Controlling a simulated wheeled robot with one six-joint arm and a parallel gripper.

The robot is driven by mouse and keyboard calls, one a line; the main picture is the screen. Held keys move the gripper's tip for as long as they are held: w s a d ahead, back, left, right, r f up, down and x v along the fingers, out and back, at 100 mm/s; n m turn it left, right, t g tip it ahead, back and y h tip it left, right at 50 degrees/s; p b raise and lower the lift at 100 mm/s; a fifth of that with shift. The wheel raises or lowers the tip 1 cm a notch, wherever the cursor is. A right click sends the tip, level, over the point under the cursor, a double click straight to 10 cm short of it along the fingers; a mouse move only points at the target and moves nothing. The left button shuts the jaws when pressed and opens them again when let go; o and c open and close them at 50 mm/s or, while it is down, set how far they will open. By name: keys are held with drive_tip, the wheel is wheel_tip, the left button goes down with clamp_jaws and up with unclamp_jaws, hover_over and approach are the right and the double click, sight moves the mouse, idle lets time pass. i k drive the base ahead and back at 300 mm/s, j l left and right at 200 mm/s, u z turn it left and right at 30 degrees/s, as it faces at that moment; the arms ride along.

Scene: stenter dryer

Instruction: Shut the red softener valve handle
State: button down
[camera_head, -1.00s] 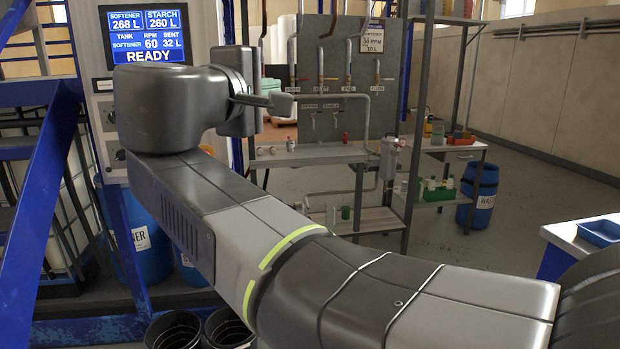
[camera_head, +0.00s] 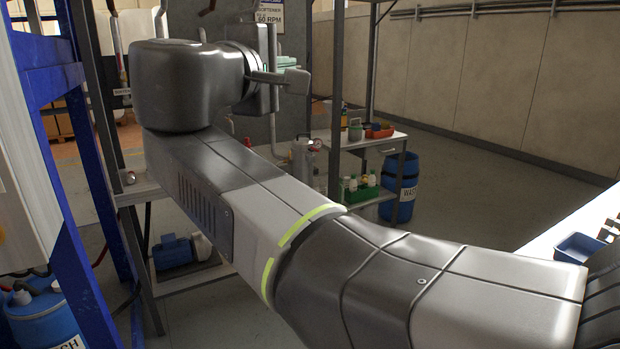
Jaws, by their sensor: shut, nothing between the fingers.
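I cannot make out the red softener valve handle for certain. Part of the grey pipe panel (camera_head: 290,45) shows behind my arm, and the arm covers much of it. A sign (camera_head: 270,12) with softener wording hangs at the top of the panel, cut off by the frame edge. Small pipes and fittings show at the top left, also cut off. My gripper (camera_head: 292,80) is seen side-on at the end of my arm, in front of the panel. It is shut and appears to hold nothing. I see no contact with any valve.
A blue frame post (camera_head: 92,160) stands close on the left, with a blue drum (camera_head: 45,312) below it. A white table with a blue tray (camera_head: 577,248) is at right.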

sight(122, 76)
drive_tip(key=i+u, duration=0.2)
drive_tip(key=i, duration=0.25)
drive_tip(key=i+u, duration=0.25)
drive_tip(key=i, duration=0.2)
drive_tip(key=i+l+u, duration=0.2)
drive_tip(key=i, duration=0.25)
drive_tip(key=i+l+u, duration=0.2)
drive_tip(key=i, duration=0.25)
drive_tip(key=i+j+u, duration=0.3)
drive_tip(key=i, duration=0.2)
drive_tip(key=i+j+u, duration=0.3)
drive_tip(key=i, duration=0.25)
drive_tip(key=i+u, duration=0.3)
drive_tip(key=i, duration=0.4)
drive_tip(key=z, duration=0.05)
